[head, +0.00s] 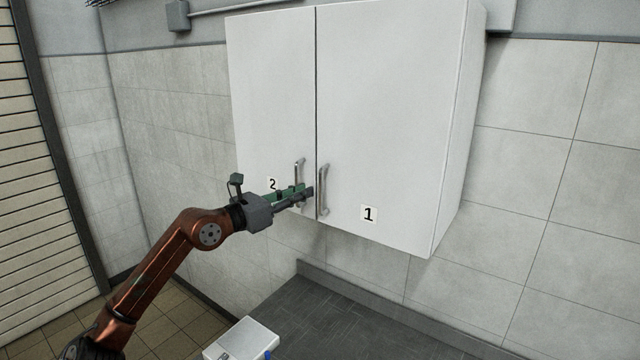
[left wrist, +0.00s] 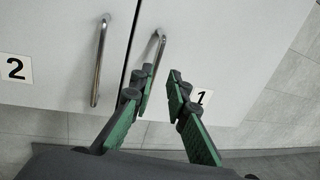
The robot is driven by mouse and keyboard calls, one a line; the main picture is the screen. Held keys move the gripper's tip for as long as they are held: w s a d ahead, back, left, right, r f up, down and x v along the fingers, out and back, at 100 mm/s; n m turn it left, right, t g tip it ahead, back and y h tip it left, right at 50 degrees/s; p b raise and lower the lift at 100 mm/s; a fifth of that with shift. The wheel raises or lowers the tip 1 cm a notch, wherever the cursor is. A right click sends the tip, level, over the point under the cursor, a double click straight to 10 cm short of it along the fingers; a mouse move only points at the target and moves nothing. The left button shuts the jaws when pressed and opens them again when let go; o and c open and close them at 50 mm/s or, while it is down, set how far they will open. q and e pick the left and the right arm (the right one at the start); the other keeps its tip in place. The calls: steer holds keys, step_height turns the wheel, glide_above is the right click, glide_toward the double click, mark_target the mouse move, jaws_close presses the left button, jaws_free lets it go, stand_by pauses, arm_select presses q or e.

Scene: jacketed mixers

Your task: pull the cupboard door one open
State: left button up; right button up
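Cupboard door one (head: 385,110) is the wide white door on the right, marked with a "1" label, and it is shut. Its metal bar handle (head: 323,190) stands upright near its lower left edge. In the left wrist view the handle (left wrist: 160,48) runs down towards the fingers, with its lower part hidden behind the left finger. My left gripper (head: 307,191) is by the handle in the head view. In the left wrist view the gripper (left wrist: 160,93) is open, with a clear gap between its green-padded fingers. I cannot tell whether it touches the handle. My right gripper is not in view.
Door two (head: 270,90), also shut, is on the left with its own bar handle (left wrist: 100,60) close to handle one. A dark countertop (head: 350,320) lies below, with a white box (head: 242,338) at its front left. Tiled wall lies to the right.

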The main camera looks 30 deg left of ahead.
arm_select(q)
steer(key=p+x, duration=0.1)
steer(key=x, duration=0.1)
steer(key=p+x, duration=0.1)
steer(key=x, duration=0.2)
steer(key=p+x, duration=0.2)
steer(key=shift+w+a+r, duration=0.15)
steer(key=shift+w+a, duration=0.15)
steer(key=shift+w, duration=0.1)
steer(key=shift+c, duration=0.2)
jaws_close()
